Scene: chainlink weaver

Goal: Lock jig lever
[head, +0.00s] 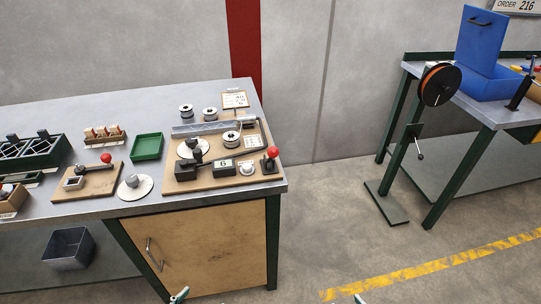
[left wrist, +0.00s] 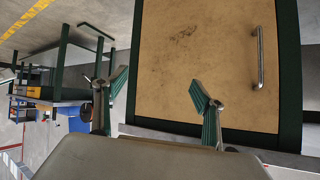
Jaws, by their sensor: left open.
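A wooden jig board (head: 210,183) lies on the right part of the workbench. A smaller board (head: 90,187) to the left has a dark lever arm ending in another red knob (head: 106,158). I cannot tell which lever is locked. My left gripper (left wrist: 160,86) is open and empty before the cabinet door; a tip of it shows at the head view's bottom edge (head: 179,295). One tip of my right gripper (head: 359,298) shows there too.
The cabinet door (head: 198,250) has a metal handle (head: 153,254). A green tray (head: 147,147), spools (head: 210,114) and a round plate (head: 135,187) crowd the bench. A second table (head: 487,116) with a blue box stands right. Floor between them is mostly clear.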

